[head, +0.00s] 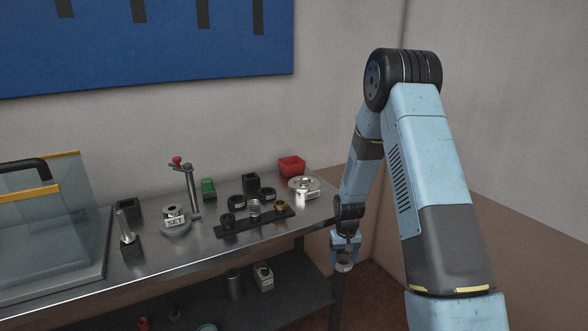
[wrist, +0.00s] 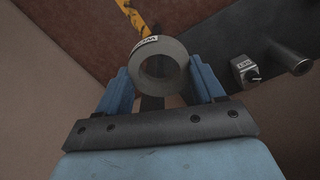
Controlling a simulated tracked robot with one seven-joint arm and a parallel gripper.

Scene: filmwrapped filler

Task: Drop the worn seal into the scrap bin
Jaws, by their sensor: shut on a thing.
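My gripper (head: 345,252) hangs off the right end of the bench, in front of it and lower than its top. It is shut on a grey ring with a small white label, the worn seal (wrist: 177,82). The ring sits between the two blue fingers in the wrist view, its hole facing the camera. A red open container (head: 291,166) stands at the back right of the bench. I cannot tell whether it is the scrap bin; no other bin is clearly in view.
The metal bench (head: 150,262) holds a black strip (head: 232,229) with several rings, a labelled metal disc (head: 304,187), a clamp post (head: 190,188) and a clear-walled case (head: 50,220). A lower shelf (head: 215,312) carries a cylinder and a labelled block. Brown floor is below my gripper.

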